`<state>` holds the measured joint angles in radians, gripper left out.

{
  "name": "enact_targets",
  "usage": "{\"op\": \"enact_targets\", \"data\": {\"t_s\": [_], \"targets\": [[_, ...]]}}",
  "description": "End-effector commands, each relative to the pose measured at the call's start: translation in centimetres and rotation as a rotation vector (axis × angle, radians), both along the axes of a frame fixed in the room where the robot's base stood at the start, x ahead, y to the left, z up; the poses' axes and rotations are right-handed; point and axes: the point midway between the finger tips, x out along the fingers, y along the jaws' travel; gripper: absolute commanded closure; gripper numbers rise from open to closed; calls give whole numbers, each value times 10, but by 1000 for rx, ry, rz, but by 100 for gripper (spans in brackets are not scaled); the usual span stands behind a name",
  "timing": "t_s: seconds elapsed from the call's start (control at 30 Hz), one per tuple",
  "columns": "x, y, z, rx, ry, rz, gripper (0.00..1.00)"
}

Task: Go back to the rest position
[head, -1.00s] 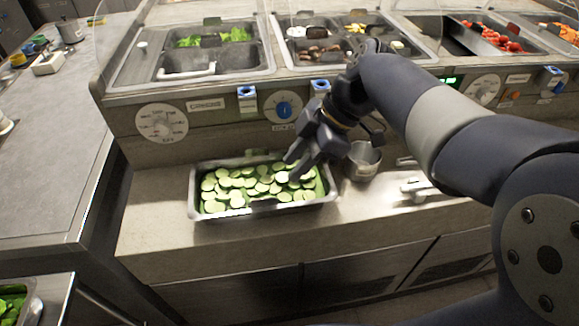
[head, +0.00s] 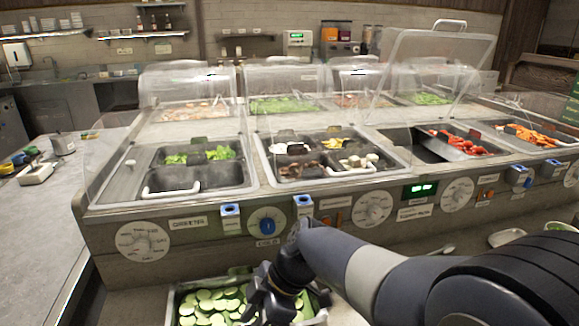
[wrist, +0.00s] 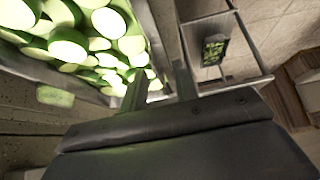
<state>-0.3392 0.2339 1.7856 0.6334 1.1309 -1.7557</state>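My gripper (head: 268,308) is at the bottom of the head view, in front of and above the metal tray (head: 171,306) of cucumber slices (head: 208,302). In the wrist view its two fingers (wrist: 158,82) stand apart with nothing held between them. The tray's edge (wrist: 158,38) and the slices (wrist: 100,28) show at the upper left there, beside the fingers. My arm reaches in from the lower right of the head view. The lower part of the tray is cut off by the frame.
A sauce and salad counter (head: 330,215) with wells, dials and a raised clear lid (head: 440,65) stands behind my arm. A grey worktop (head: 45,215) is at the left. A white dish (head: 507,237) lies on the ledge at the right.

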Motion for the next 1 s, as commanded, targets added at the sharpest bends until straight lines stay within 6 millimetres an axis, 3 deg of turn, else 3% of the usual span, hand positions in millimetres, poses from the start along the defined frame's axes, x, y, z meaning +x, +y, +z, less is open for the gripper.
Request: {"op": "enact_targets", "data": {"t_s": [0.7, 1.0], "targets": [[1, -1, 1, 2, -2, 0, 71], [8, -27, 45, 3, -6, -3, 71]]}}
